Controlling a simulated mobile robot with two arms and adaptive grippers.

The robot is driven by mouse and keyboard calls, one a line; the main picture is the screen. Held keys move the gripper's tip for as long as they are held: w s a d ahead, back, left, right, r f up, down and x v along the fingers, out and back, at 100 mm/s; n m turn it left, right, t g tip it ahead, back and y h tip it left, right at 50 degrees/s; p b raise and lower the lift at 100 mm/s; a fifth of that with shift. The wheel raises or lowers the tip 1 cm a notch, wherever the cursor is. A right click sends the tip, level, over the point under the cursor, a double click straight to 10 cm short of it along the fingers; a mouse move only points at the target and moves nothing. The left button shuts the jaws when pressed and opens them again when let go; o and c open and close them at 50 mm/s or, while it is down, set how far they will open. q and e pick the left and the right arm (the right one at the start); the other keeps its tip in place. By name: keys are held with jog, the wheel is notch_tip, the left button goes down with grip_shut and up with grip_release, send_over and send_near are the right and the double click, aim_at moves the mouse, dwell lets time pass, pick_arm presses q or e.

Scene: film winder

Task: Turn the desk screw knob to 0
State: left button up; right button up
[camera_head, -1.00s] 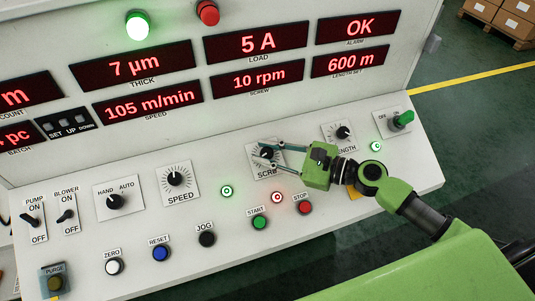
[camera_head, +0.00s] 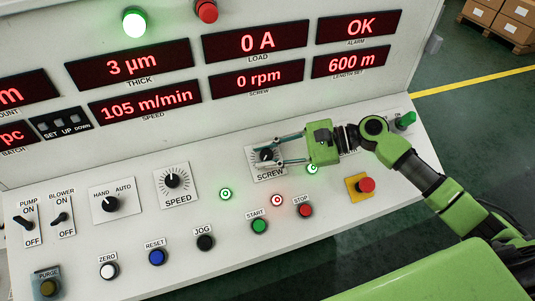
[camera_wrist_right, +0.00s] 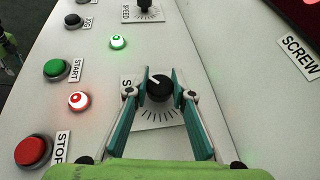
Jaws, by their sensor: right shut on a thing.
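The screw knob (camera_head: 266,154) is a black dial on a white plate marked SCREW, on the sloped desk panel. My right gripper (camera_head: 279,153) reaches it from the right, with its fingers on either side of the knob. In the right wrist view the knob (camera_wrist_right: 159,89) sits between the two fingertips of the gripper (camera_wrist_right: 160,84), which is shut on it. The screw display (camera_head: 257,79) reads 0 rpm. The load display (camera_head: 255,41) reads 0 A.
The speed knob (camera_head: 172,181) is left of the screw knob. The green start button (camera_head: 259,226), red stop button (camera_head: 305,210) and a red mushroom button on a yellow plate (camera_head: 366,185) are nearer the front. My right arm partly covers the length knob area.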

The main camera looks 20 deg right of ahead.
jog(key=shift+s+a+f, duration=0.1)
jog(key=shift+f, duration=0.05)
jog(key=o, duration=1)
jog(key=shift+o, duration=0.7)
jog(key=shift+w+a, duration=0.15)
jog(key=shift+w, duration=0.05)
jog(key=shift+s+d, duration=0.1)
jog(key=shift+d, duration=0.15)
jog(key=v, duration=1.1)
jog(key=shift+s+d+r, duration=0.1)
jog(key=shift+d+r, duration=0.1)
jog(key=shift+r, duration=0.05)
